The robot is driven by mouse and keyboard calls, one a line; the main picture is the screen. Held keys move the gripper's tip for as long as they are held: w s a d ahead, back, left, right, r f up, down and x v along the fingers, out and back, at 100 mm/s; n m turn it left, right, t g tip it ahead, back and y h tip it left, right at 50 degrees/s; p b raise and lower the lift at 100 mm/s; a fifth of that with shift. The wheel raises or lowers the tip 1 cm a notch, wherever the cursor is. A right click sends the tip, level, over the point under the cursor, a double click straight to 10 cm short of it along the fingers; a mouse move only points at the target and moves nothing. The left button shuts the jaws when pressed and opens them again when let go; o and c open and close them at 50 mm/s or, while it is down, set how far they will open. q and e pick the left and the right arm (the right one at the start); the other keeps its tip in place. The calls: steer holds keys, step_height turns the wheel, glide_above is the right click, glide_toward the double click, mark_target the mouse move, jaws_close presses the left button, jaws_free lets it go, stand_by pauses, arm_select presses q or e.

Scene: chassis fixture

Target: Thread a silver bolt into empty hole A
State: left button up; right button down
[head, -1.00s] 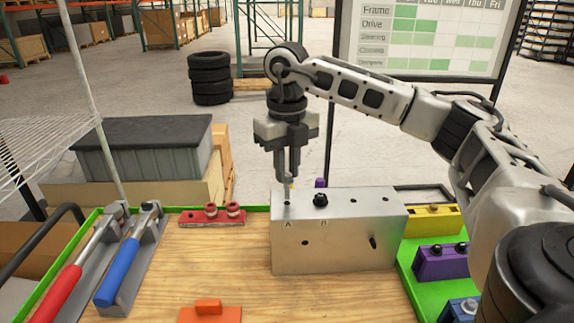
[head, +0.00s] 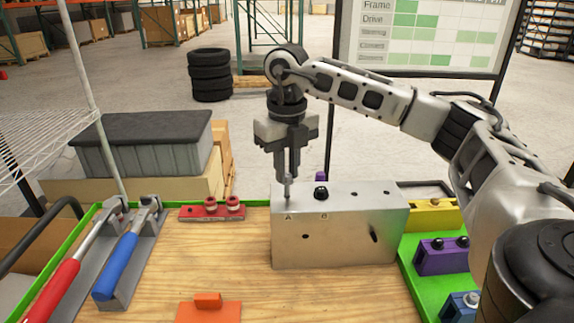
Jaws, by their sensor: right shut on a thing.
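The metal chassis block (head: 335,240) stands on the wooden table. A black bolt (head: 321,192) sits in the hole by B. My right gripper (head: 288,176) is above the block's left end, pointing down, shut on a small silver bolt (head: 288,190). The bolt is upright, with its lower end at the top face right by the letter A. Hole A is hidden by the bolt, and I cannot tell how deep the bolt sits. My left gripper is not in view.
A red holder (head: 212,211) is behind left. A red-handled tool (head: 62,286) and a blue-handled tool (head: 122,258) lie left. Yellow (head: 432,216) and purple (head: 440,258) holders stand right. An orange piece (head: 208,308) is in front. Bare table lies left of the block.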

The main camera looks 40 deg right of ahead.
mark_target(287, 175)
steer(key=shift+f, duration=0.5)
steer(key=shift+f+b, duration=0.15)
steer(key=shift+b, duration=0.15)
steer(key=shift+f+b, duration=0.35)
steer(key=shift+f, duration=0.2)
steer(key=shift+f, duration=0.2)
steer(key=n, duration=0.4)
steer(key=shift+n+p, duration=0.3)
steer(key=shift+p, duration=0.05)
steer(key=n, duration=0.5)
steer(key=shift+s+a+f+n, duration=0.1)
steer(key=shift+f+n, duration=0.05)
steer(key=shift+n, duration=0.25)
